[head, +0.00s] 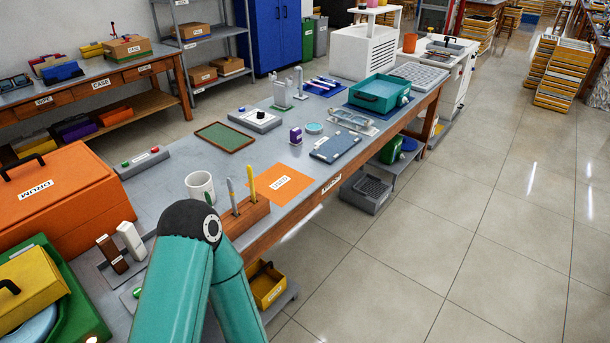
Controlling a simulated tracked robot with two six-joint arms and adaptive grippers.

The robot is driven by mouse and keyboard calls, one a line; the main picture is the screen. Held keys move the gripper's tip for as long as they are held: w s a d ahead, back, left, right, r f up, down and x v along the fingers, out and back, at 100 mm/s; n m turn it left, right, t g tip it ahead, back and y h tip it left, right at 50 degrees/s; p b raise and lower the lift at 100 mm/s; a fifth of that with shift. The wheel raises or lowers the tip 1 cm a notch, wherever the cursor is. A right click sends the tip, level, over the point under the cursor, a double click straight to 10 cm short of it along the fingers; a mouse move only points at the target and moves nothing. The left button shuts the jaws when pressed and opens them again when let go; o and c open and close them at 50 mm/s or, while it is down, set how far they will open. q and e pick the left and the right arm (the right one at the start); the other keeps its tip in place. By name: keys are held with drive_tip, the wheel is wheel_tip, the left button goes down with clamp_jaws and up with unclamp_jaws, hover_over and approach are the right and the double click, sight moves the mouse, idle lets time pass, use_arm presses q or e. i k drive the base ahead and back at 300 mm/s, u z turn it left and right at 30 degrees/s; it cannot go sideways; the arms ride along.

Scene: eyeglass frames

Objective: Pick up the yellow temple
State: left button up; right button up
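A slim yellow piece, which looks like the yellow temple (251,181), stands upright in a brown wooden block (246,216) on the long grey workbench. A similar grey piece (232,195) stands in the same block, to its left. The teal links and black joint of my arm rise from the bottom of the head view, in front of the block's left part. Neither of my grippers is in view.
A white mug (200,186) stands just behind the block. An orange mat (281,185) lies to its right, and a green tray (223,137) lies farther back. A large orange drum case (60,200) is at the left. A yellow bin (267,286) sits below the bench edge.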

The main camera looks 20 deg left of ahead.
sight(249, 170)
drive_tip(key=i, duration=1)
drive_tip(key=u, duration=0.55)
